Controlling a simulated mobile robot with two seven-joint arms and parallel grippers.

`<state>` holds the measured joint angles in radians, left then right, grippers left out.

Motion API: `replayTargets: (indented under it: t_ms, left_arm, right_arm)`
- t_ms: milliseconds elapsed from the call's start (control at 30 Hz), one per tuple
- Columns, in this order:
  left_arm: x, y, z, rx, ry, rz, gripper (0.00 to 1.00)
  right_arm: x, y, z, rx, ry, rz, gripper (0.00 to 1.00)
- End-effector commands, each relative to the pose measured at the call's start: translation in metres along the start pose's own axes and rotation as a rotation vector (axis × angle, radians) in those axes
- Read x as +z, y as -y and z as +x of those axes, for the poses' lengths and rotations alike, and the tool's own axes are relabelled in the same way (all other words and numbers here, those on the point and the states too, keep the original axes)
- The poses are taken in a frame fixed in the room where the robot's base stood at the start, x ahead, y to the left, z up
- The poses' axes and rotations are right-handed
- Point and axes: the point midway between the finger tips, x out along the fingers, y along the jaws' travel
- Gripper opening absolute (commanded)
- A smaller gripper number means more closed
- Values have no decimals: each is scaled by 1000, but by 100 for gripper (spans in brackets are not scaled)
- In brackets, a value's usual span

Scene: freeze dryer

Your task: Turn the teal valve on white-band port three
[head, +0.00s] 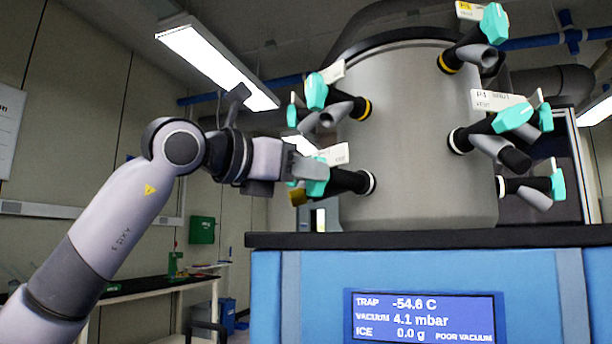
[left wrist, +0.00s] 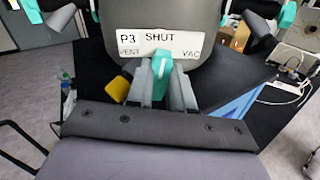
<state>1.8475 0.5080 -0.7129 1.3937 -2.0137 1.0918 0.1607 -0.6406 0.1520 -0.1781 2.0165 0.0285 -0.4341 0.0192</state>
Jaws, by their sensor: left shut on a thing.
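The teal valve (left wrist: 161,65) of port three sits between the fingers of my left gripper (left wrist: 162,92) in the left wrist view. The gripper is shut on it. The label above it (left wrist: 160,43) reads P3, SHUT, with VENT at left and VAC at right. In the head view my left gripper (head: 305,168) reaches from the left to the teal valve (head: 318,178) on the lower left port, which has a white band (head: 371,182). The fingers cover part of the valve there. My right gripper is not in view.
The grey drum (head: 415,130) carries several other teal-valved ports, including P4 with its label (head: 497,101) and an upper left yellow-band port (head: 340,108) close above my gripper. The blue cabinet's display (head: 425,317) reads POOR VACUUM. Open room lies left of the drum.

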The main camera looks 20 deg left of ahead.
Motion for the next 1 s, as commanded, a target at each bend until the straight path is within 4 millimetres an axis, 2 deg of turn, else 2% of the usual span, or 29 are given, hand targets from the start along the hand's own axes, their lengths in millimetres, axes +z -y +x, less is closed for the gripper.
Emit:
replayTargets:
  t_ms: [400, 867, 900, 967, 1000]
  left_arm:
    - [0, 0, 0, -1, -1, -145, 0]
    - [0, 0, 0, -1, 0, -155, 0]
    - [0, 0, 0, -1, 0, -154, 31]
    - [0, 0, 0, -1, 0, -154, 47]
    - [0, 0, 0, -1, 0, -154, 47]
  right_arm:
    - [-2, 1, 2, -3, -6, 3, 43]
    - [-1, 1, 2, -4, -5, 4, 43]
    - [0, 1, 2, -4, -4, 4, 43]
    - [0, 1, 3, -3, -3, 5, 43]
    - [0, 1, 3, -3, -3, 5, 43]
